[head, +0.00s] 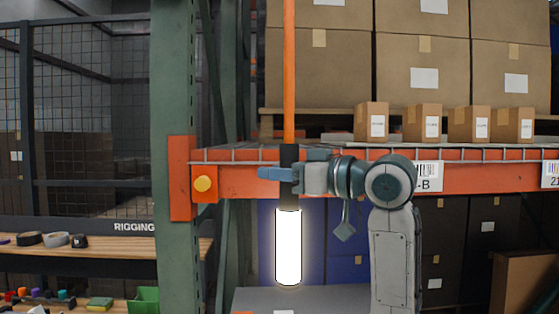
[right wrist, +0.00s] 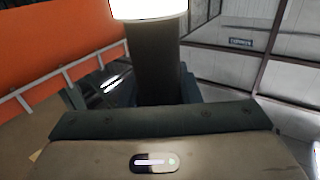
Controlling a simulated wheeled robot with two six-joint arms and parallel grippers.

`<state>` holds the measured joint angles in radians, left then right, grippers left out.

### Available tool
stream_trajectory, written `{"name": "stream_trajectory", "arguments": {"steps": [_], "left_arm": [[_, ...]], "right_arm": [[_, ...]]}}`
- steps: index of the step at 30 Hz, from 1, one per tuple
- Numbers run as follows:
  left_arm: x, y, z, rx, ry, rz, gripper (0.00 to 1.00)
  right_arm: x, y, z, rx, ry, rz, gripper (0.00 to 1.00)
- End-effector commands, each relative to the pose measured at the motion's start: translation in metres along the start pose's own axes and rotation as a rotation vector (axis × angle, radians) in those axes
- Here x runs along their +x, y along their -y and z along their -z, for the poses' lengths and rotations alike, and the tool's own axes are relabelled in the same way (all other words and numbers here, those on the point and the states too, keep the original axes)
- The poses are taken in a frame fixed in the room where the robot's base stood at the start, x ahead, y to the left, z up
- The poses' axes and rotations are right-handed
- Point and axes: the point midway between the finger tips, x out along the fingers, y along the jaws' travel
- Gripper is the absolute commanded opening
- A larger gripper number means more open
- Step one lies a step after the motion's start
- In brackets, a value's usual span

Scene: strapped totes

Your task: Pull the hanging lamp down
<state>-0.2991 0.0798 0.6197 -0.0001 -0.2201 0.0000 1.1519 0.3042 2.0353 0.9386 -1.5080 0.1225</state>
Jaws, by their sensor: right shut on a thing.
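The hanging lamp is a glowing white tube (head: 288,246) below a black handle (head: 289,157), hanging upright from an orange cord (head: 289,70) in the head view. My right gripper (head: 288,174) comes in from the right and is shut on the black handle, just above the lit tube. In the right wrist view the dark handle (right wrist: 158,62) stands between the fingers, with the bright tube (right wrist: 150,8) at the top edge. My left gripper is not in view.
An orange shelf beam (head: 350,181) with a wire deck runs behind the lamp. Small boxes (head: 371,122) and large cartons (head: 424,78) stand above it. A green upright (head: 177,90) is at left. A grey surface (head: 255,299) lies below the lamp.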

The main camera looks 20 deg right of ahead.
Motion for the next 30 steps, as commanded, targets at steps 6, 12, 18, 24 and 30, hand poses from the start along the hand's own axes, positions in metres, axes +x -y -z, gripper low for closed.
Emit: {"name": "stream_trajectory", "arguments": {"steps": [6, 12, 18, 24, 30], "left_arm": [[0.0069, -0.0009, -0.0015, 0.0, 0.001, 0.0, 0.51], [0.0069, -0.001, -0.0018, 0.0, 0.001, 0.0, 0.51], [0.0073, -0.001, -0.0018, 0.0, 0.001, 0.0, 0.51], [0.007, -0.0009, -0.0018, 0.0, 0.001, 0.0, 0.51], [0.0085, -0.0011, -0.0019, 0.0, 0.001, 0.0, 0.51]], "right_arm": [[0.0001, -0.0004, -0.0131, 0.0, 0.002, 0.0, 0.0], [0.0004, -0.0002, -0.0148, 0.0, 0.006, 0.001, 0.0], [0.0006, -0.0001, -0.0161, 0.001, 0.009, 0.001, 0.44], [0.0003, -0.0002, -0.0141, 0.0, 0.004, 0.0, 0.52], [-0.0029, -0.0007, -0.0137, -0.001, 0.002, -0.001, 0.52]]}}
